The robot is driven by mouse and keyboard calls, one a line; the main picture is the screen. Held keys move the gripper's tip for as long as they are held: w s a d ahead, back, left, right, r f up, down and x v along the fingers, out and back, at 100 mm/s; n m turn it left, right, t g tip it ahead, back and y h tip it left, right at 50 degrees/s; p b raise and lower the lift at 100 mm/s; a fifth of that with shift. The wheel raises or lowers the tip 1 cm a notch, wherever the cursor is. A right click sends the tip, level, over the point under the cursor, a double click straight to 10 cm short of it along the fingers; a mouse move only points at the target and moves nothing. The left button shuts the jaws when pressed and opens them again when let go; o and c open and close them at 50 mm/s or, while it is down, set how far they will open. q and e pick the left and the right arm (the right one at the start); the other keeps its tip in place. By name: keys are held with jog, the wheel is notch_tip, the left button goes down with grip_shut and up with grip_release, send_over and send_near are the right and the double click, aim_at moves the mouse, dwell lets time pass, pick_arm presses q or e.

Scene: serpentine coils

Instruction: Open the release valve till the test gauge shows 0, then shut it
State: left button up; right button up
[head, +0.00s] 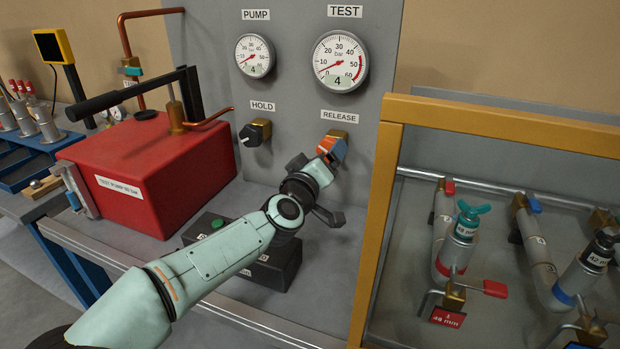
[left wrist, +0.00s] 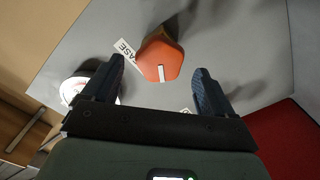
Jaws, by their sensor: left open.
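The orange release valve knob (head: 327,144) sits on the grey panel under the RELEASE label. It also shows in the left wrist view (left wrist: 160,62), with a white mark on its face. My left gripper (head: 317,189) is open in front of it. In the left wrist view the knob appears between the two fingertips (left wrist: 157,75), with gaps on both sides. The test gauge (head: 340,62) above reads 4 on its digits, its needle low on the scale. My right gripper is in neither view.
The pump gauge (head: 254,56) also shows 4. The black hold valve knob (head: 251,135) is left of the release valve. A red test pump (head: 150,178) stands at the left. A yellow frame (head: 376,230) with pipes behind it rises close on the right.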

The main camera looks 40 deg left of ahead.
pick_arm(q)
jog(key=v, duration=0.9)
jog(key=shift+s, duration=0.3)
dwell(3.4)
